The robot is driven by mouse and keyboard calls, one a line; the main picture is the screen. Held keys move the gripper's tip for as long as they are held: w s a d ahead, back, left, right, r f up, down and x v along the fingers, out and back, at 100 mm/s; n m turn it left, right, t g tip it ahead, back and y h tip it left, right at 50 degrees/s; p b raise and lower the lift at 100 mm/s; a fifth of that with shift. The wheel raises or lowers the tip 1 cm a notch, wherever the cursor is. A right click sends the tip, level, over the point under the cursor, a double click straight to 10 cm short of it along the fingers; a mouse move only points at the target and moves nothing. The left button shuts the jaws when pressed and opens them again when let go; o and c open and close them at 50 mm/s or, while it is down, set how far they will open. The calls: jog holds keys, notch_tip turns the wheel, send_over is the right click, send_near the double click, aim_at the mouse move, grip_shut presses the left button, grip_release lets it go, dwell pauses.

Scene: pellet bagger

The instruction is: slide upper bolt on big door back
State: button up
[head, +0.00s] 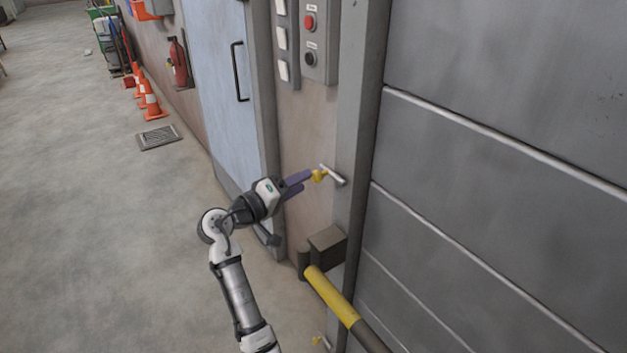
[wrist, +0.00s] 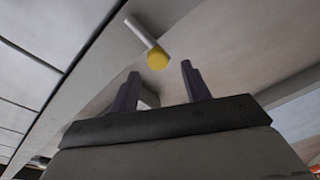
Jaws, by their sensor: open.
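The big door (head: 500,150) is a grey panelled door on the right in the head view. Its upper bolt (head: 333,175) is a short silver rod with a yellow knob (head: 318,175) at the door frame. In the wrist view the bolt rod (wrist: 139,31) and the yellow knob (wrist: 157,58) show just beyond the fingertips, with the knob lined up with the gap. My gripper (head: 305,182) is open, its purple fingers pointing at the knob from the left. It also shows in the wrist view (wrist: 160,72). I cannot tell whether a finger touches the knob.
Below the bolt, a dark box (head: 327,243) and a yellow-and-dark bar (head: 332,296) stick out. A lower yellow knob (head: 317,340) shows at the bottom. A button panel (head: 317,40) is above. A blue door (head: 215,75) is left; floor beside my arm is clear.

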jog(key=b+v, duration=0.1)
jog(key=v, duration=0.6)
jog(key=shift+a+r, duration=0.1)
jog(key=shift+a, duration=0.05)
